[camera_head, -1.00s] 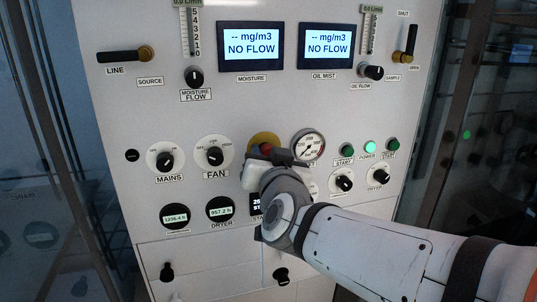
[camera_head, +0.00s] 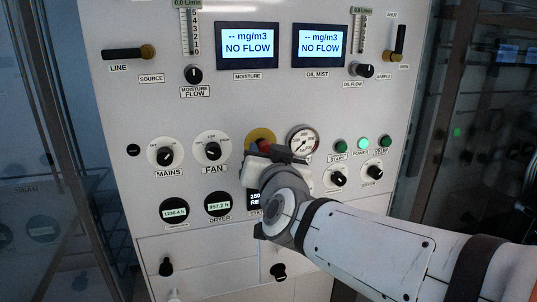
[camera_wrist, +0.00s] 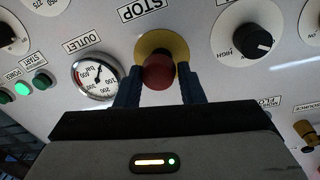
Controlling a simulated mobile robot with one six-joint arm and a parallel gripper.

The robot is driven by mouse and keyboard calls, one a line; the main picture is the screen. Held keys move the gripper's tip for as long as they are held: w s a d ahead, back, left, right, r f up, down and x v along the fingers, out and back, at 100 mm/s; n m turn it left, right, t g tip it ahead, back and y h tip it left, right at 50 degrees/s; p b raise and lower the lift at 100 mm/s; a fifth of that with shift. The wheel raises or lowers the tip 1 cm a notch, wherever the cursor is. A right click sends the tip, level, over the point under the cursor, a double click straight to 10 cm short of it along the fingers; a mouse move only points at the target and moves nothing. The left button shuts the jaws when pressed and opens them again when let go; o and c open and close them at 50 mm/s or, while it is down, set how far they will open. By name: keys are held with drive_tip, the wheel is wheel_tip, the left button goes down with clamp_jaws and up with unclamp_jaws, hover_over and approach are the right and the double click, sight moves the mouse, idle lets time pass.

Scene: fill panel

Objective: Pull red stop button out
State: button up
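The red stop button (camera_wrist: 159,72) stands out from its yellow ring (camera_wrist: 160,44), below the STOP label in the wrist view. In the head view the button (camera_head: 264,145) shows only in part above my gripper, with the yellow ring (camera_head: 259,134) around it. My gripper (camera_wrist: 160,82) points at the panel with one dark finger on each side of the button. The fingers look spread, with narrow gaps beside the button; any contact is hard to see. In the head view my wrist hides the fingertips.
The outlet pressure gauge (camera_head: 303,143) is close right of the button. The FAN knob (camera_head: 212,151) is to the left. A small status display (camera_head: 255,202), partly covered by my wrist, lies below. Other knobs and the lit green lamp (camera_head: 364,143) are to the right.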

drive_tip(key=o, duration=0.3)
drive_tip(key=shift+s+a+r, duration=0.1)
drive_tip(key=shift+s+r, duration=0.2)
drive_tip(key=shift+s, duration=0.25)
drive_tip(key=shift+o, duration=0.6)
drive_tip(key=shift+s+d+r, duration=0.15)
drive_tip(key=shift+s+d, duration=0.25)
drive_tip(key=shift+s, duration=0.1)
drive_tip(key=shift+w+a+f, duration=0.2)
drive_tip(key=shift+w+f, duration=0.05)
drive_tip(key=shift+w, duration=0.35)
drive_tip(key=s+d+r, duration=0.2)
drive_tip(key=s, duration=0.8)
wheel_tip(320, 180, down, 18)
drive_tip(key=d+r+n+g+y+b, duration=0.1)
drive_tip(key=n+g+b, duration=0.15)
drive_tip(key=g, duration=0.45)
drive_tip(key=s+d+f+m+g+h, duration=0.1)
drive_tip(key=s+d+f+g+h, duration=0.3)
drive_tip(key=s+d+f+g, duration=0.3)
drive_tip(key=s+d+f, duration=0.2)
drive_tip(key=d+f, duration=0.2)
drive_tip(key=shift+s+d+b, duration=0.4)
